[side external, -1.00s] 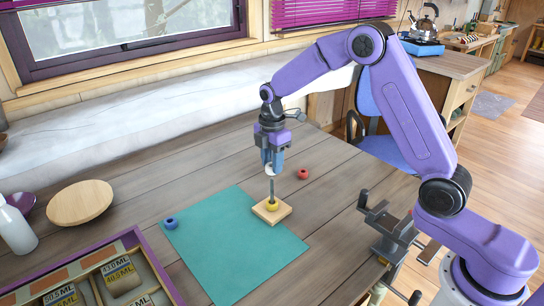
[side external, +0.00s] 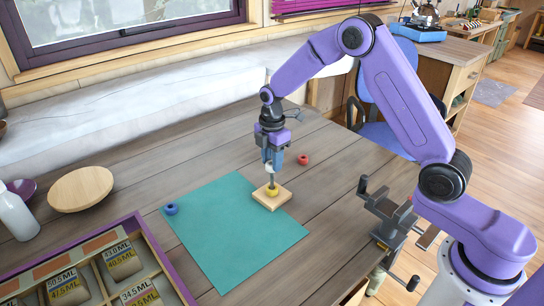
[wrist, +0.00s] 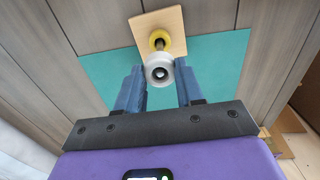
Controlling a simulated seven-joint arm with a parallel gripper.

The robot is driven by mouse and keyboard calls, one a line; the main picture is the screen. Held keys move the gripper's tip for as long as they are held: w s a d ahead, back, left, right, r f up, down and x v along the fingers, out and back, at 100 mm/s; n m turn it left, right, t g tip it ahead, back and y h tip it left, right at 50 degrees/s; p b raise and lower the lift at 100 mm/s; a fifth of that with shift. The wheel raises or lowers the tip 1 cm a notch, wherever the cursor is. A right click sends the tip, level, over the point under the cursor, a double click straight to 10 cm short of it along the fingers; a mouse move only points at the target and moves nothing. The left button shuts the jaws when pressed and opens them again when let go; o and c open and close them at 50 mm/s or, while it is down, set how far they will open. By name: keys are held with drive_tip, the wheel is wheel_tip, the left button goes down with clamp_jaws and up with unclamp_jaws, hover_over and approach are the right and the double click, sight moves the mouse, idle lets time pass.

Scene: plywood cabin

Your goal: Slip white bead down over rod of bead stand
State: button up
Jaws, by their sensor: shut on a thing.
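The bead stand (side external: 262,202) is a square wooden base with an upright grey rod, standing at the teal mat's upper right edge. A yellow bead (side external: 272,191) sits low on the rod; it also shows in the wrist view (wrist: 154,37). My gripper (side external: 272,168) points down above the stand. Its blue fingers are shut on the white bead (wrist: 159,71), which is above the yellow bead. In the wrist view a grey round end shows in the white bead's hole, so it appears to be around the rod. The fingers partly hide the rod in the side view.
A blue bead (side external: 170,209) lies at the left of the teal mat (side external: 235,240). A red bead (side external: 303,159) lies on the table behind the stand.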

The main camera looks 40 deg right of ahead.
drive_tip(key=o, duration=1.1)
drive_tip(key=shift+r, duration=0.1)
wheel_tip(320, 180, up, 17)
drive_tip(key=shift+s, duration=0.1)
idle(0.6)
